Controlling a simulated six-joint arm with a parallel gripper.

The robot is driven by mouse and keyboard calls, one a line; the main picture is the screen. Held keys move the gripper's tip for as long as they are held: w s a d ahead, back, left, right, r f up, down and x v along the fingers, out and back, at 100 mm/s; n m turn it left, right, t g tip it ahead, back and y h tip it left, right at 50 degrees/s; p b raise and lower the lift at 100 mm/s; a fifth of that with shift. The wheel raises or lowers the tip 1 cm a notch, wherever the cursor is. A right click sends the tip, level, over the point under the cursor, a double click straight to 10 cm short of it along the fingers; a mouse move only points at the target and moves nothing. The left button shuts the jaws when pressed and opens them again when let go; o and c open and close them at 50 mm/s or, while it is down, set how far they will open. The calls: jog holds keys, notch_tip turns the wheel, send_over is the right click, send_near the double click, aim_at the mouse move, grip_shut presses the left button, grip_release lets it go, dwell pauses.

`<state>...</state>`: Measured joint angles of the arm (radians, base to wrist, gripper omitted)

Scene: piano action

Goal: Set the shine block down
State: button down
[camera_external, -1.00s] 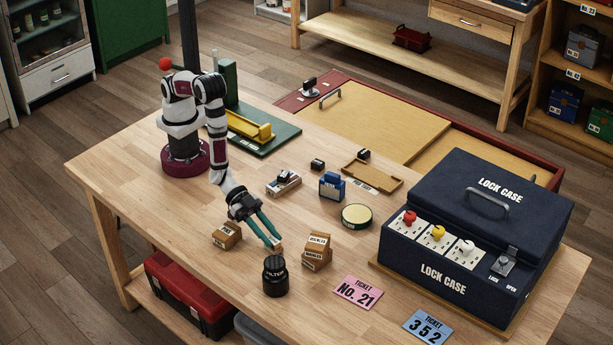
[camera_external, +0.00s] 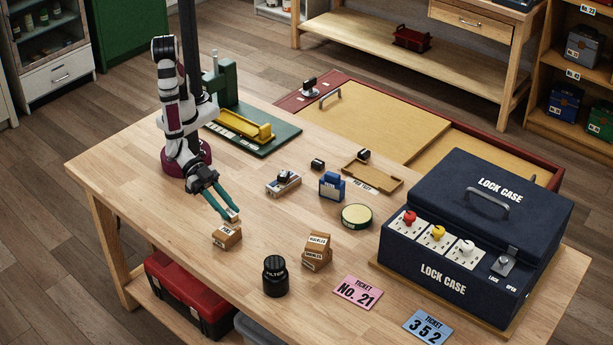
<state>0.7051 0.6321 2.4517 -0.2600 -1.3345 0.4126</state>
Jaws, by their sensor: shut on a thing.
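My gripper (camera_external: 231,213), with teal fingers, is shut on a small light-coloured block, the shine block (camera_external: 233,218). The fingers slope down to the right from the wrist. The block appears at the upper edge of a small cardboard box (camera_external: 227,238) on the left part of the table. I cannot tell whether it touches the box or hangs just above it. The fingertips hide part of the block, and its label is too small to read.
Two stacked cardboard boxes (camera_external: 317,252) and a black filter jar (camera_external: 275,276) stand to the right. A round green tin (camera_external: 356,216), a blue item (camera_external: 332,186) and the lock case (camera_external: 455,240) are farther right. Bare tabletop (camera_external: 130,180) lies left of the box.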

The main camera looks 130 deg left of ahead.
jog(key=s+a+n+g+y, duration=0.1)
jog(key=a+n+g+y, duration=0.65)
jog(key=a, duration=2.45)
jog(key=s+a+f+n+y, duration=0.2)
jog(key=s+a, duration=0.1)
jog(key=a, duration=0.3)
jog(key=s+a+f+n+y, duration=0.2)
jog(key=s+a, duration=0.1)
jog(key=a, duration=0.3)
jog(key=s+a+f+n+g+y, duration=0.1)
jog(key=s+a+f+n+y, duration=0.1)
jog(key=a, duration=0.5)
jog(key=shift+s+f+n, duration=0.15)
jog(key=shift+s+n, duration=0.4)
jog(key=shift+s, duration=0.55)
jog(key=f, duration=0.4)
jog(key=shift+a, duration=0.3)
jog(key=shift+f+t, duration=0.2)
jog(key=shift+t, duration=0.05)
jog(key=shift+f, duration=0.1)
